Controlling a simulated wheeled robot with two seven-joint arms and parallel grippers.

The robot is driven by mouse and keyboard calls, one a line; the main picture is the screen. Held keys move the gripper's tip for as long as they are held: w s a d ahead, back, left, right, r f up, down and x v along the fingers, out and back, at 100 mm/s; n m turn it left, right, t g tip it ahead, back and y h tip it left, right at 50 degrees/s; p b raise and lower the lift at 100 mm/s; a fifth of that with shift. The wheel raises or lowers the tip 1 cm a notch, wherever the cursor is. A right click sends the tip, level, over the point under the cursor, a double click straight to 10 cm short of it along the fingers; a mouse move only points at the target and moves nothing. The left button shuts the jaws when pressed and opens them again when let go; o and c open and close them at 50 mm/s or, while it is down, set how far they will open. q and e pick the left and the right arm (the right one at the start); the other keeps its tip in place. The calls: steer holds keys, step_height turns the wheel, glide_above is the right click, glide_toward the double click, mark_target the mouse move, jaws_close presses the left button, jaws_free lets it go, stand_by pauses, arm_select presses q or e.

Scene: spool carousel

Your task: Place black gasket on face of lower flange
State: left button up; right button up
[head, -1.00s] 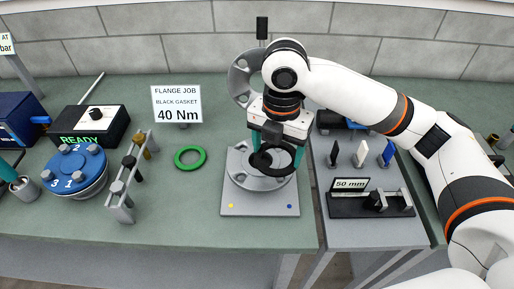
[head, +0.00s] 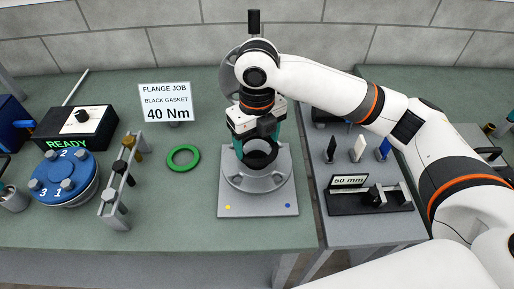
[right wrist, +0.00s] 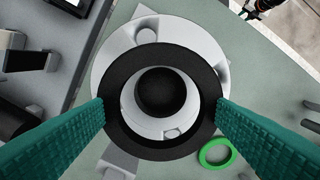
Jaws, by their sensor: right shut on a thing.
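My right gripper (head: 258,150) is shut on the black gasket (head: 263,161), a thick dark ring. In the right wrist view the teal fingers grip the gasket (right wrist: 117,128) at its left and right edges. The gasket is over the lower flange (head: 240,181), a light grey round flange on a square plate. In the right wrist view the flange (right wrist: 108,62) shows around the ring, roughly centred, with its bore visible through the hole. I cannot tell whether gasket and flange touch. Only a dark and teal fragment, perhaps my left gripper, shows at the head view's left edge.
The upright upper flange (head: 231,62) stands behind. A green ring (head: 183,158) lies left of the plate (head: 258,206). A rack (head: 122,180), blue dial (head: 66,178) and READY box (head: 80,123) stand farther left. The 50 mm fixture (head: 352,205) is on the right bench.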

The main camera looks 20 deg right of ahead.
mark_target(257, 151)
steer(key=shift+f, duration=1.7)
steer(key=shift+f, duration=0.1)
steer(key=o, duration=1)
step_height(257, 151, up, 12)
steer(key=shift+b, duration=0.4)
